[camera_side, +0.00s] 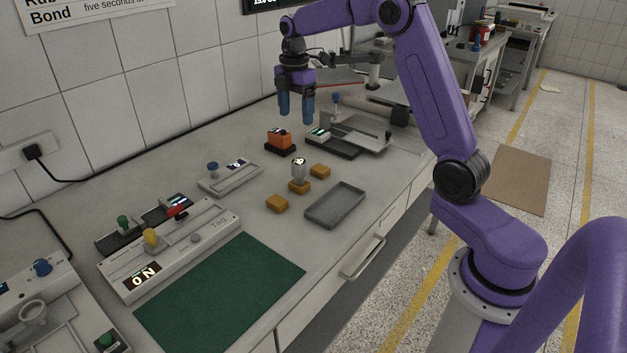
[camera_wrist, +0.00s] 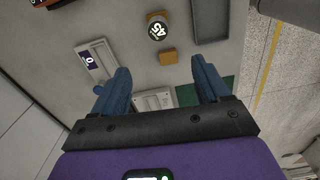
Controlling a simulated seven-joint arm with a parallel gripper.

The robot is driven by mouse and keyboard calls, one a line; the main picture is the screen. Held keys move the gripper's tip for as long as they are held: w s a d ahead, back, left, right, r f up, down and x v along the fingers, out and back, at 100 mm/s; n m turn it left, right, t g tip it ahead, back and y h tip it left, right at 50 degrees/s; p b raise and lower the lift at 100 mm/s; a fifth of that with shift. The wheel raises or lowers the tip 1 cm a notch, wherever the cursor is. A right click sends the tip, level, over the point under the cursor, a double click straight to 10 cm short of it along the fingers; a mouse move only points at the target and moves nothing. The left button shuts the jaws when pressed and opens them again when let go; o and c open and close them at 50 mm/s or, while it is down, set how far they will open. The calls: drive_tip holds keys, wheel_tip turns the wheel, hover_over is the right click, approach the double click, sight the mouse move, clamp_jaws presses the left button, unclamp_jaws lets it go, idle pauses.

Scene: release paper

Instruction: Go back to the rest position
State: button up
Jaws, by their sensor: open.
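My gripper (camera_side: 296,106) hangs above the back part of the bench, with its two blue fingers pointing down. In the wrist view its fingers (camera_wrist: 161,84) are spread wide, with nothing between them. It is open and empty, high over the bench and apart from everything on it. An orange block in a black base (camera_side: 281,141) stands on the bench below and slightly left of the gripper in the side view.
A small round-topped piece (camera_side: 299,170) sits among yellow-brown blocks (camera_side: 320,171). A grey tray (camera_side: 335,205), a green mat (camera_side: 219,290) and a long white device (camera_side: 168,250) lie nearer. A flat metal device (camera_side: 352,138) stands right of the gripper. The tiled wall is behind.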

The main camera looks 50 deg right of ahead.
drive_tip(key=s+a+m, duration=0.2)
drive_tip(key=s+a, duration=1.4)
drive_tip(key=s+f+m, duration=0.2)
drive_tip(key=s+f, duration=0.1)
drive_tip(key=s, duration=1.9)
drive_tip(key=shift+d+f+m, duration=0.15)
drive_tip(key=shift+d+m, duration=0.05)
drive_tip(key=shift+m, duration=0.1)
